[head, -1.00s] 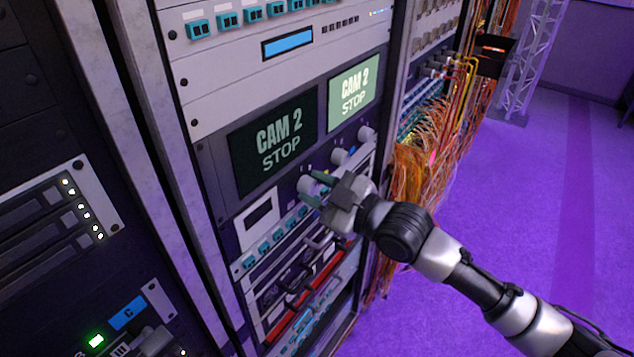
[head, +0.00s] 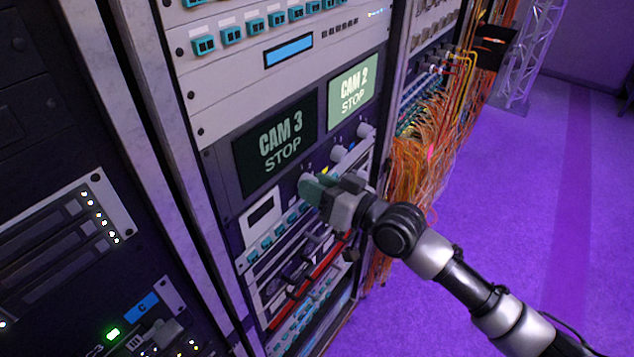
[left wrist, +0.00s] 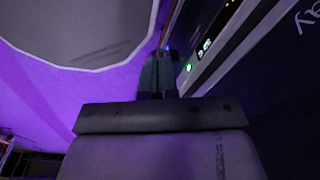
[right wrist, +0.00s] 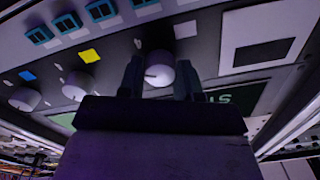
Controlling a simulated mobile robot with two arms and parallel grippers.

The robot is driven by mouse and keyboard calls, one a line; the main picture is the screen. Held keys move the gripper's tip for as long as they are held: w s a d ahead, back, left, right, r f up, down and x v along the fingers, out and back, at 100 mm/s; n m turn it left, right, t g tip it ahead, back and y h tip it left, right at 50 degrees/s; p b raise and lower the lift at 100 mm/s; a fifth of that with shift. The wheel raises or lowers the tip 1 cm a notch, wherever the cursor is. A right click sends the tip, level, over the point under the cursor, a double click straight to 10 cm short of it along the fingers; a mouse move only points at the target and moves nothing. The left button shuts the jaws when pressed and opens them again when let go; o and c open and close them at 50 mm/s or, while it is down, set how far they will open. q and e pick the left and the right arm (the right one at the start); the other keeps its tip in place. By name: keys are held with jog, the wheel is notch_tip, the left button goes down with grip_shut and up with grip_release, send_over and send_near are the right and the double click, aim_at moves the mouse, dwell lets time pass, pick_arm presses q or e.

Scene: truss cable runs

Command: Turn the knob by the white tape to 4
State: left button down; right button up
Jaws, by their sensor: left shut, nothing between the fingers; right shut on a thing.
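The grey knob (right wrist: 159,72) sits on the rack panel beside a strip of white tape (right wrist: 185,29) in the right wrist view. My right gripper (right wrist: 160,82) is shut on this knob, with one finger on each side. In the head view my right gripper (head: 318,188) comes in from the right and hides most of the knob. The left dark screen (head: 276,147) above it reads "CAM 3 STOP". My left gripper (left wrist: 158,76) is shut and empty, pointing along a rack side in the left wrist view.
Two more knobs, by yellow tape (right wrist: 90,55) and blue tape (right wrist: 28,75), sit along the same panel. The lit screen (head: 353,91) reads "CAM 2 STOP". Orange cables (head: 420,160) hang at the rack's right side. The purple floor (head: 540,200) there is open.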

jog(key=shift+m+p, duration=1.05)
jog(key=shift+m, duration=2.75)
jog(key=o, duration=0.9)
jog(key=shift+o, duration=0.2)
